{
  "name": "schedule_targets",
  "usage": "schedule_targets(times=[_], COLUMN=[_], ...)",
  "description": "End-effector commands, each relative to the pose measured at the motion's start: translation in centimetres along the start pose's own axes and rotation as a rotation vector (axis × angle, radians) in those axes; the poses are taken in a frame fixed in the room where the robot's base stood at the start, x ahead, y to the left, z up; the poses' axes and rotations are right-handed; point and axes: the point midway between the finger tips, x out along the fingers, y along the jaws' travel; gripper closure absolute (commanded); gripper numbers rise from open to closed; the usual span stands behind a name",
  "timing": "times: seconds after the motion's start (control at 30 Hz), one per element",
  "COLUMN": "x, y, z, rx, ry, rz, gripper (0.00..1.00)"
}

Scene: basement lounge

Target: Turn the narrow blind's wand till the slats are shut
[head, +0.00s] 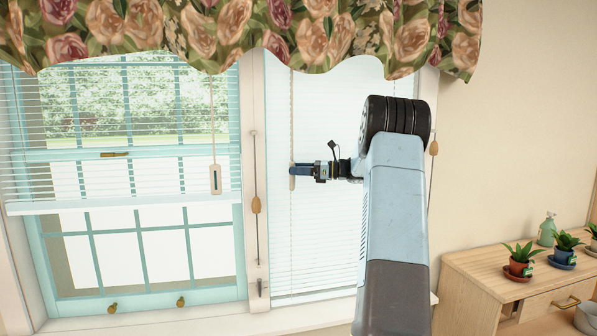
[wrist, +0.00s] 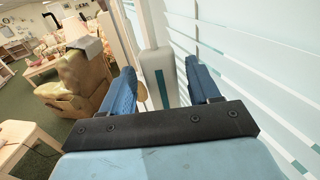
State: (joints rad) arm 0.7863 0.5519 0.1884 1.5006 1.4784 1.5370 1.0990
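The narrow blind (head: 325,240) hangs in the right window, with pale slats showing fine lines between them. In the wrist view its slats (wrist: 235,35) fill the right side, with pale teal strips showing in places. Its wand (head: 291,100) hangs down near the blind's left edge. My gripper (head: 293,170) is level with the wand's lower end, pointing left. In the wrist view a pale block with a teal stripe (wrist: 158,78), apparently the wand's handle, stands between the two blue fingers. Small gaps show on both sides, so the gripper looks open around it.
A wider, half-lowered blind (head: 110,190) with its own handle (head: 215,180) is on the left. Wooden tassels (head: 256,205) hang beside the windows. A floral valance (head: 230,35) hangs above. A wooden cabinet (head: 480,280) with potted plants (head: 519,262) stands at right.

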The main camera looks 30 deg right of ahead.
Motion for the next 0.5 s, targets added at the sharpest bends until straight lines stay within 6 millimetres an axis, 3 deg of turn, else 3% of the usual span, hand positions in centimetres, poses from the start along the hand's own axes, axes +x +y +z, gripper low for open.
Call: schedule_targets(times=[0.3,0.5], x=[-0.3,-2.5], y=[0.0,-0.1], z=[0.0,-0.1], rx=[0.0,0.0], ry=[0.001,0.0], rz=[-0.001,-0.004], gripper=[0.34,0.34])
